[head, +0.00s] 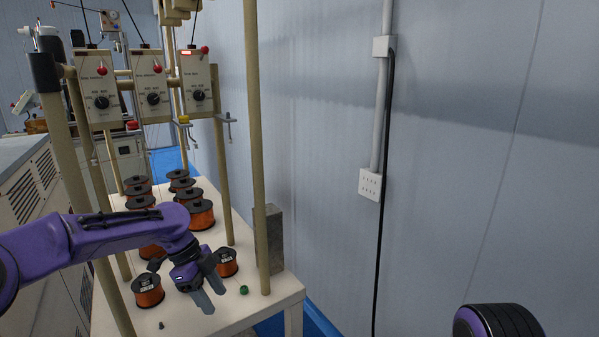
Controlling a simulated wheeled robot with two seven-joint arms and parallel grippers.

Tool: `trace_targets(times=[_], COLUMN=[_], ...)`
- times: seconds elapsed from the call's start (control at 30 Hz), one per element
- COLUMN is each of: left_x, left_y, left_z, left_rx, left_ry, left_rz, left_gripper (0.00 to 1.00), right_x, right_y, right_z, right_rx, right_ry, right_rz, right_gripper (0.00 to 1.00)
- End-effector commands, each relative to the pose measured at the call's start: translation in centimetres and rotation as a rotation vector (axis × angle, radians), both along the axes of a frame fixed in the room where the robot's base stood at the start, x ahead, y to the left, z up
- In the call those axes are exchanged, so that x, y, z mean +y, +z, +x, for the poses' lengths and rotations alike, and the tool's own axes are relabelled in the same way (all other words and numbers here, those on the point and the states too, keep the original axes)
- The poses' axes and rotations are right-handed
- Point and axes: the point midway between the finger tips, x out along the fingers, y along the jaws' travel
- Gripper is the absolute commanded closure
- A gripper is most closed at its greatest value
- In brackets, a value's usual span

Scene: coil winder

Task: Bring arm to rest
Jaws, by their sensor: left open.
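My left arm is purple and comes in from the left over the white table (262,300). My left gripper (210,297) is open, its two grey fingers pointing down and to the right, near the table's front. No object shows between the fingers. A copper wire spool (148,291) stands to the left of the gripper, and another spool (227,263) stands just behind it. Of my right arm only a dark, rounded part with purple shows at the lower right; its gripper is not in view.
Several more spools (201,215) stand farther back on the table. A small green piece (244,289) lies right of my gripper. Tan posts (255,150) rise from the table, and control boxes (197,83) hang above. A grey wall (450,150) stands at the right.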

Motion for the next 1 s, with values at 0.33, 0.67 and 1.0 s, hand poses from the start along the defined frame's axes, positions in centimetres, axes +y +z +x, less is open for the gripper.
trace_targets(times=[0.33,0.67,1.0], left_x=[-1.5,-3.6,-0.5], left_y=[-4.9,-15.0,-30.8], left_z=[-1.0,-4.5,-19.8], left_rx=[0.061,0.169,0.251], left_ry=[0.185,0.592,1.503], left_rz=[0.001,0.025,0.144], left_gripper=[0.5,0.5,0.5], right_x=[0.0,0.0,0.0], right_y=[0.0,0.0,0.0], right_z=[0.0,0.0,0.0], right_rx=[-0.001,0.0,0.0], right_ry=[0.0,0.0,0.0], right_rz=[-0.001,0.0,0.0], right_gripper=[0.57,0.57,0.57])
